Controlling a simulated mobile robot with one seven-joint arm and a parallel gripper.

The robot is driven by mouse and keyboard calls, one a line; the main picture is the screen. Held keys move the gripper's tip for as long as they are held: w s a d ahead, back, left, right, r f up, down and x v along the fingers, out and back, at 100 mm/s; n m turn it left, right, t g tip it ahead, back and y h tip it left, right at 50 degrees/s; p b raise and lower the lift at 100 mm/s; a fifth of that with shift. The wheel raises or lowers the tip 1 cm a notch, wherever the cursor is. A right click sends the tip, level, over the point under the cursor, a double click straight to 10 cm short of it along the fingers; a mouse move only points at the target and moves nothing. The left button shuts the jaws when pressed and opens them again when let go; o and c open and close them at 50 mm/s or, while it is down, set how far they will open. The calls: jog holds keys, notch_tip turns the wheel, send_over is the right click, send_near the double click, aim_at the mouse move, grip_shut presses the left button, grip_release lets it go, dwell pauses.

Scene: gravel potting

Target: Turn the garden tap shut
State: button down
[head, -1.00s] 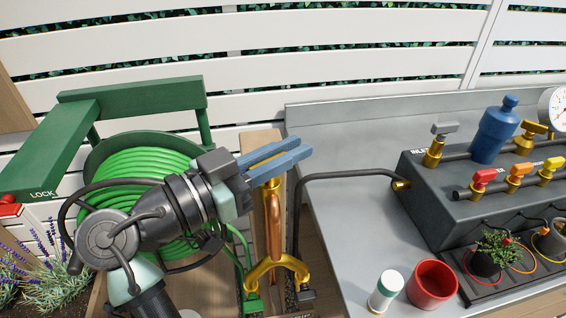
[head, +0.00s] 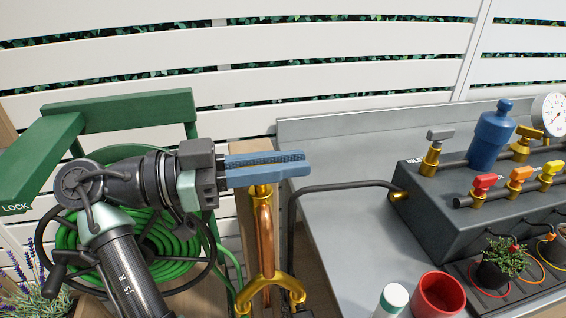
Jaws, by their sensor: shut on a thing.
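The garden tap (head: 260,198) has a brass top on an upright copper pipe (head: 265,236), with a brass two-way fork (head: 267,288) below. It stands against a wooden post left of the bench. My gripper (head: 307,163) lies level across the top of the tap, its blue fingers pointing right. The fingers are close together and shut on the tap's handle, which they hide. I cannot see the handle's angle.
A green hose on a reel (head: 130,245) with a green frame (head: 125,106) is at the left. The grey bench (head: 345,240) at the right holds a dark valve block (head: 440,215), a red pot (head: 439,293) and a white jar (head: 391,300). A black pipe (head: 340,187) runs from the block toward the tap.

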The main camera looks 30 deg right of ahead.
jog(key=c, duration=0.9)
grip_release()
jog(key=shift+d, duration=0.1)
jog(key=shift+o, duration=0.2)
jog(key=b+v, duration=0.1)
jog(key=v, duration=1.2)
